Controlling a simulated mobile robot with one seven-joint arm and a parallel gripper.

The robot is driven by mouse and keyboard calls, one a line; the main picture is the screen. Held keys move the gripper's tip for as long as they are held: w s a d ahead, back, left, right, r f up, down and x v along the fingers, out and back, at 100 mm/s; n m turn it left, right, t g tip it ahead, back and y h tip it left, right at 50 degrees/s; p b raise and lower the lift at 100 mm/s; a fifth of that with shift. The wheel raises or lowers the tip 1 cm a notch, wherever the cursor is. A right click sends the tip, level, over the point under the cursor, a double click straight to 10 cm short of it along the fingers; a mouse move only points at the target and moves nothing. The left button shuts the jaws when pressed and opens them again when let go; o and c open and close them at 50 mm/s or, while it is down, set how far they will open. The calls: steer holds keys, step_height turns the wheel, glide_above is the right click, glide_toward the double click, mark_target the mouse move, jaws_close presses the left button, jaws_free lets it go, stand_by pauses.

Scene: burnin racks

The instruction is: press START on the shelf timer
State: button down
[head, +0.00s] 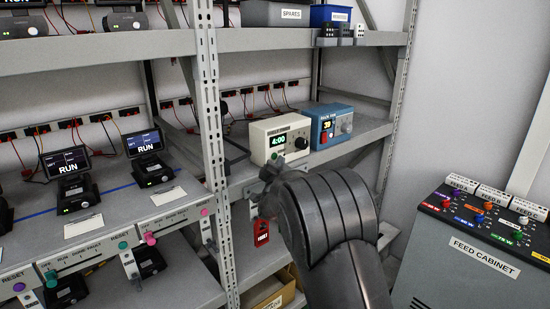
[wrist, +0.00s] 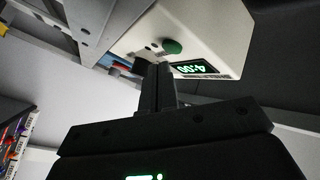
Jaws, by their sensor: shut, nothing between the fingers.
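The shelf timer (head: 270,128) is a cream box on the middle shelf, right of the upright post, its green display reading 4:00. In the wrist view the timer (wrist: 212,22) appears turned over, with a round green button (wrist: 173,47), the 4:00 display (wrist: 198,68) and a dark knob (wrist: 140,67) on its face. My gripper (wrist: 158,68) is shut and empty. Its fingertips overlap the lower edge of the face near the button and knob; I cannot tell whether they touch. In the head view my arm hides part of the gripper, below and in front of the timer.
A red tag (head: 261,233) hangs below the shelf edge. The feed cabinet (head: 465,265) stands at right.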

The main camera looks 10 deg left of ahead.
steer(key=shift+w+a, duration=0.1)
steer(key=shift+a, duration=0.05)
steer(key=shift+w+a, duration=0.15)
steer(key=shift+w, duration=0.05)
steer(key=shift+w+a, duration=0.3)
stand_by(0.9)
stand_by(0.4)
steer(key=shift+s+d, duration=0.55)
steer(key=shift+s, duration=0.1)
steer(key=shift+s+d, duration=1.75)
steer(key=shift+d, duration=0.05)
steer(key=shift+r, duration=0.1)
